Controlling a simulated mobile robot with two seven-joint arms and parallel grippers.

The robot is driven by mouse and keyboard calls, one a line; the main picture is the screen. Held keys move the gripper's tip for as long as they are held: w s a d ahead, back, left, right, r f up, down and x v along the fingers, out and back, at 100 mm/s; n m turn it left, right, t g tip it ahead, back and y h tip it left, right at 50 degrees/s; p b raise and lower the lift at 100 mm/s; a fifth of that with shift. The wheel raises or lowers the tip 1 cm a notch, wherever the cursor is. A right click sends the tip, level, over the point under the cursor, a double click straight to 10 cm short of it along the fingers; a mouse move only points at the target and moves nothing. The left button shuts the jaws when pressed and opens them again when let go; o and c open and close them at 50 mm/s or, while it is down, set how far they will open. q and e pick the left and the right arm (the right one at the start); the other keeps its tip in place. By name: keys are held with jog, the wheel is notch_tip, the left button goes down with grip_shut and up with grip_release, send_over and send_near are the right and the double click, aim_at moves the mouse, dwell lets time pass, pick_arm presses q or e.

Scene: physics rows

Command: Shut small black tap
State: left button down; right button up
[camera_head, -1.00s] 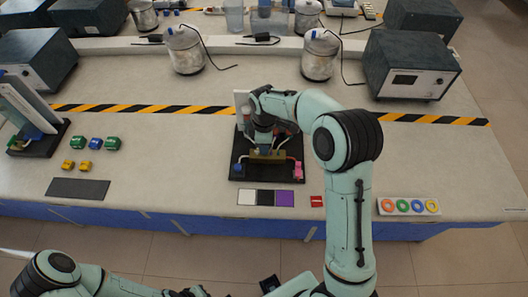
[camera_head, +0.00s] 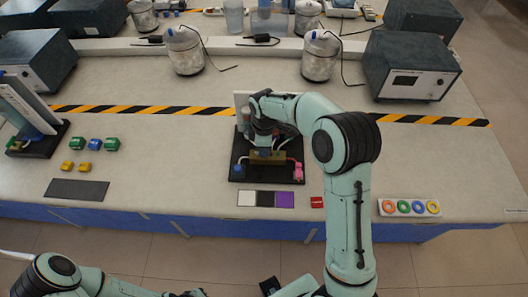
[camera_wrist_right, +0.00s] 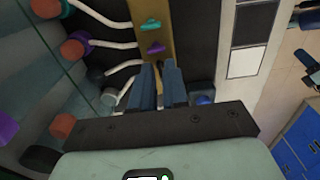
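The dark board (camera_head: 240,176) stands at the middle of the bench with a brass manifold bar (camera_head: 279,158) across it. In the right wrist view the brass bar (camera_wrist_right: 150,24) carries a teal tap (camera_wrist_right: 150,25) and a purple tap (camera_wrist_right: 153,48), with pale tubes leading off to the left. My right gripper (camera_head: 264,150) is down at the bar. Its two blue-grey fingers (camera_wrist_right: 159,65) stand a narrow gap apart at the bar, below the purple tap.
A blue piece (camera_head: 238,168) and a pink piece (camera_head: 298,171) sit at the board's sides. A white-black-purple strip (camera_head: 265,199) lies in front. Green blocks (camera_head: 112,144) lie left; a tray of coloured rings (camera_head: 409,207) lies right.

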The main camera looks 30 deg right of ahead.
jog(key=shift+f, duration=0.45)
jog(key=shift+r, duration=0.3)
dwell(0.4)
grip_shut()
jog(key=m, duration=0.4)
jog(key=shift+m, duration=1.4)
